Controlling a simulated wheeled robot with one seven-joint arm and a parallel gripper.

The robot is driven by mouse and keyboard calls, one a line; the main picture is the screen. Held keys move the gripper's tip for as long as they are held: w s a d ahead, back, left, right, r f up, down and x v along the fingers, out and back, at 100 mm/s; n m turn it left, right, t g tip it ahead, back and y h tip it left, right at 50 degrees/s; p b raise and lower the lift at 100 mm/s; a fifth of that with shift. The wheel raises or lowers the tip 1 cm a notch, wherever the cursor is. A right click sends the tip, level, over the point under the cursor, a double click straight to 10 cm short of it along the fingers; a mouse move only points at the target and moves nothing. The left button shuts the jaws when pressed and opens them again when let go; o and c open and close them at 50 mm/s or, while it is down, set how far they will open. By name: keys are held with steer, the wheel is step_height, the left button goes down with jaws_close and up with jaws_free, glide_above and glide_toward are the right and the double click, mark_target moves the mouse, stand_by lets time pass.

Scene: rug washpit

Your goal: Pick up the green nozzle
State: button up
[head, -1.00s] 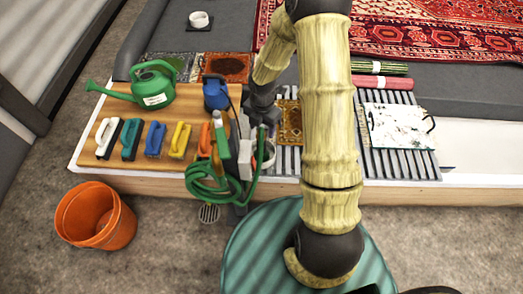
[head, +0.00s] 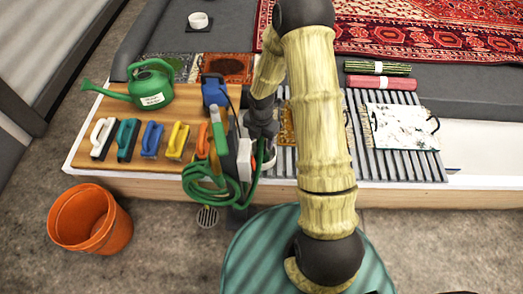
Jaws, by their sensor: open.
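The green nozzle (head: 219,141), with a pale grey end, stands out at the front of the wooden board, above a coiled green hose (head: 212,189). My gripper (head: 262,137) is dark grey and open. It is just right of the nozzle in the picture, apart from it, over a white block and a round pot. The fingertips are small and partly lost against the dark parts around them. My arm hides part of the slatted rack behind.
Several coloured brushes (head: 151,139) stand on the wooden board (head: 88,158) at left, with a green watering can (head: 150,85) and a blue object (head: 215,90) behind. An orange bucket (head: 89,221) is on the floor.

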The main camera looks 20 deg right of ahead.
steer(key=shift+r, duration=0.1)
steer(key=shift+c, duration=0.5)
steer(key=c, duration=1)
steer(key=shift+o, duration=0.2)
step_height(320, 180, up, 10)
steer(key=p, duration=0.5)
